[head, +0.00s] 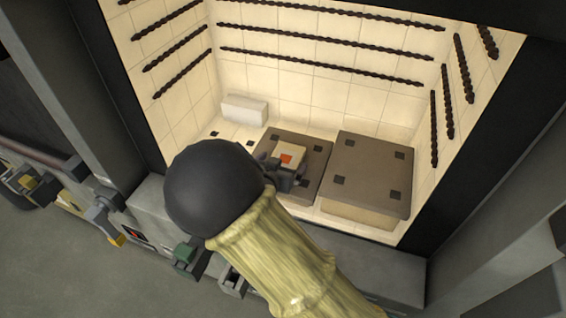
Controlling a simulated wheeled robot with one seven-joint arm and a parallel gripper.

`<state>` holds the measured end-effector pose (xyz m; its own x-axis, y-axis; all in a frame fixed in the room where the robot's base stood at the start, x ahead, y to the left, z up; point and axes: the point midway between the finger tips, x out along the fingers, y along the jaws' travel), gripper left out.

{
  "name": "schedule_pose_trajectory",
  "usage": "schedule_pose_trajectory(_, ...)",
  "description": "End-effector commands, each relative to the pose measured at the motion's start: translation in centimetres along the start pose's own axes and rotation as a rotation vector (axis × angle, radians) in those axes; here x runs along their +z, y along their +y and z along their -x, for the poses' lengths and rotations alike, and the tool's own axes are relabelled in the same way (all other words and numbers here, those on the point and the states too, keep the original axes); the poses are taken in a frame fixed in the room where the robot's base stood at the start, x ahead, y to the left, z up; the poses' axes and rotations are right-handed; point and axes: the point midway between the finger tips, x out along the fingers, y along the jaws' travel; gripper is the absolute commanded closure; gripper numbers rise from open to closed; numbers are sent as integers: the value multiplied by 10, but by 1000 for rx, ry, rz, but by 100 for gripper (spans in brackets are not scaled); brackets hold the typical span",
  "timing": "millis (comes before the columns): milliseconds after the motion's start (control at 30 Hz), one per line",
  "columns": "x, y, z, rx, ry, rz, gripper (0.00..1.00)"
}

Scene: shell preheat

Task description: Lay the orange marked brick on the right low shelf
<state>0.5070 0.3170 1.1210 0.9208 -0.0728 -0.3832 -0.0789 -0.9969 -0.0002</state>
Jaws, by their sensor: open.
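The orange marked brick (293,152) is pale with an orange patch. It appears to rest on the left dark slab shelf (317,175) inside the kiln-like chamber. The right slab shelf (371,172) is bare, with small dark squares near its corners and a pale support under its front. My gripper (287,172) is open, right at the near side of the brick. My dark round wrist and padded arm hide part of the left shelf, and I cannot tell whether the fingers touch the brick.
A plain white brick (244,109) stands at the back left of the chamber. Dark twisted heating rods (320,67) line the pale tiled walls. The chamber's front sill (375,270) and dark side frames (128,90) bound the opening.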

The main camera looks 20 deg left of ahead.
Motion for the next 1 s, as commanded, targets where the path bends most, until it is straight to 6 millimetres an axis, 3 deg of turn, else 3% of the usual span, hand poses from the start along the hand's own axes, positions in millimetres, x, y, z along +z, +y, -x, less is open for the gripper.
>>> schedule_pose_trajectory(500,1,-1,95,-4,-2,-2,1)
schedule_pose_trajectory(667,1,0,106,-1,-1,0,1)
schedule_pose_trajectory(1000,0,0,107,0,-1,1,1)
